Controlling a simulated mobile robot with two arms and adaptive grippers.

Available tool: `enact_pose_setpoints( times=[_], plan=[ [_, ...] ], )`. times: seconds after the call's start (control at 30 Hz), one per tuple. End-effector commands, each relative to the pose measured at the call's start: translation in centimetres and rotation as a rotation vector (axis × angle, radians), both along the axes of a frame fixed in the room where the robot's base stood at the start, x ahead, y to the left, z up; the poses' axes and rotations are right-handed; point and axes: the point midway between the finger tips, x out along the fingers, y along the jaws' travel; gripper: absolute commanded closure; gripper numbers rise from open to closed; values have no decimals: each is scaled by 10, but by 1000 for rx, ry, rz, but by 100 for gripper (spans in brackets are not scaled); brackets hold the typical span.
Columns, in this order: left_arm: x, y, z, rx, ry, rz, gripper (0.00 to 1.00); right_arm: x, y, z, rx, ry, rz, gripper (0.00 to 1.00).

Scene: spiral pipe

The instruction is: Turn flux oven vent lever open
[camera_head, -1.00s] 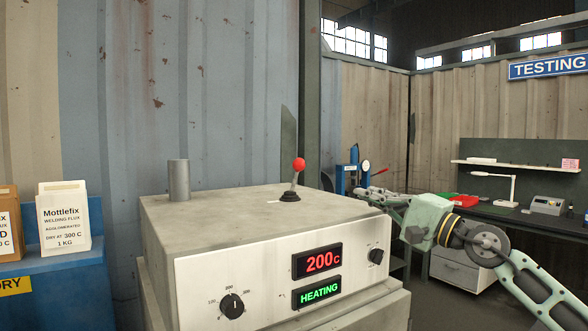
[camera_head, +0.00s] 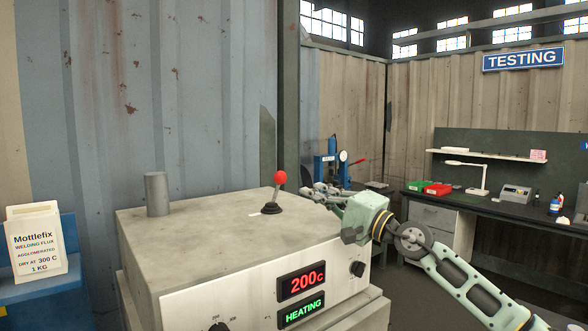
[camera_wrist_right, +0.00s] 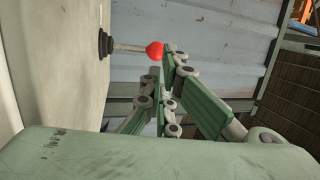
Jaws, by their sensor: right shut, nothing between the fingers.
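The flux oven (camera_head: 215,255) is a grey box with a steel front panel. Its vent lever, a metal rod with a red ball knob (camera_head: 281,177) and a black base, stands on the top near the back right edge, leaning slightly right. My right gripper (camera_head: 310,191) is just right of the lever, shut and empty. In the right wrist view, the red knob (camera_wrist_right: 155,50) is close beside the fingertips of the right gripper (camera_wrist_right: 167,56); I cannot tell whether they touch. My left gripper is not in view.
A short vent pipe (camera_head: 157,194) rises from the oven's top at the left. A Mottlefix flux box (camera_head: 36,245) stands on a blue surface at the left. A corrugated wall is behind the oven. A workbench (camera_head: 470,202) stands at the right back.

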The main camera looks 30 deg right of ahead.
Motion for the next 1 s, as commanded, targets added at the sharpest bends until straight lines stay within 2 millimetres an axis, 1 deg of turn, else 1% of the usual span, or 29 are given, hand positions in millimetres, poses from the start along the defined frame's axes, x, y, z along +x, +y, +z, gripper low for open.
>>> enact_pose_setpoints(
  times=[0.03,0.1,0.3,0.43,0.6,1.0],
  plan=[
    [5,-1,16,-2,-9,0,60,8,4,12,4,-3,4,100],
    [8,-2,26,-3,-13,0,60,19,6,14,6,-4,1,100],
    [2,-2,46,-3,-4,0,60,48,15,18,3,-1,3,100],
    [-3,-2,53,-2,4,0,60,60,18,18,3,0,2,100],
    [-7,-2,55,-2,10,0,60,67,20,18,0,0,1,100],
    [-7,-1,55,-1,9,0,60,67,19,17,-2,4,1,100]
  ],
)
